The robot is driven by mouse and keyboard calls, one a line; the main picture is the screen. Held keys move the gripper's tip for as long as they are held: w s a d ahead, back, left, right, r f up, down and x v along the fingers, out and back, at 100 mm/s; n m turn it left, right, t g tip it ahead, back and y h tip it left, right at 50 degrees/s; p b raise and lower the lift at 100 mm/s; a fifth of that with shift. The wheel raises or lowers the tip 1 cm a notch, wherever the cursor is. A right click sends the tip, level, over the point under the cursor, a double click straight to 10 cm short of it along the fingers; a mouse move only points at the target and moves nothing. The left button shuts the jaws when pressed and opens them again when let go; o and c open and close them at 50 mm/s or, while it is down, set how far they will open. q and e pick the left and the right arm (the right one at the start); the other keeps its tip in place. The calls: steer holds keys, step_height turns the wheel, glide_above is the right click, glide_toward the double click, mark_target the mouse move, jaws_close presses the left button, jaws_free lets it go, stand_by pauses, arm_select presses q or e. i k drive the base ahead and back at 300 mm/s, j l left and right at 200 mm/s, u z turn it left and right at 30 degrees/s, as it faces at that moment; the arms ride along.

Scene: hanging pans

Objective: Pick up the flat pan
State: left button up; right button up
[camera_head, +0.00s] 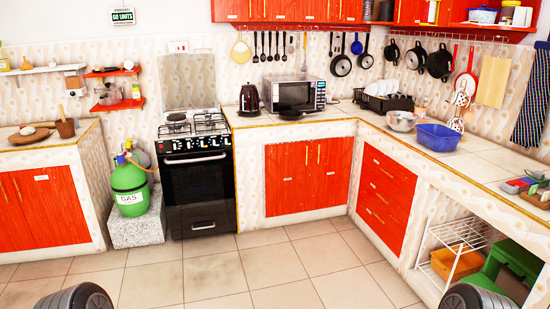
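Several dark pans hang on the tiled wall. Right of the microwave hang a round black pan (341,65) and a second one (365,61) with a blue handle. Further right, under the red shelf, hang a small dark pan (391,51), a dark pan (416,57) and a deeper-looking black pot (440,63). I cannot tell which one is the flat pan. Neither gripper shows; only dark rounded parts of mine appear at the bottom edge.
The counter (478,163) below the hanging pans holds a dish rack (384,101), a metal bowl (401,121) and a blue basin (438,137). A stove (198,175) and green gas cylinder (129,187) stand left. The tiled floor (245,270) ahead is clear.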

mark_target(287, 115)
steer(key=i, duration=2.7)
steer(key=i+j+z, duration=0.1)
steer(key=i+z, duration=0.15)
steer(key=i, duration=0.25)
steer(key=i+j+z, duration=0.3)
steer(key=i, duration=0.25)
steer(key=i+j+z, duration=0.25)
steer(key=i, duration=0.25)
steer(key=i+j+z, duration=0.6)
steer(key=z, duration=0.15)
steer(key=i+j+z, duration=0.35)
steer(key=k+j, duration=0.05)
steer(key=j, duration=0.05)
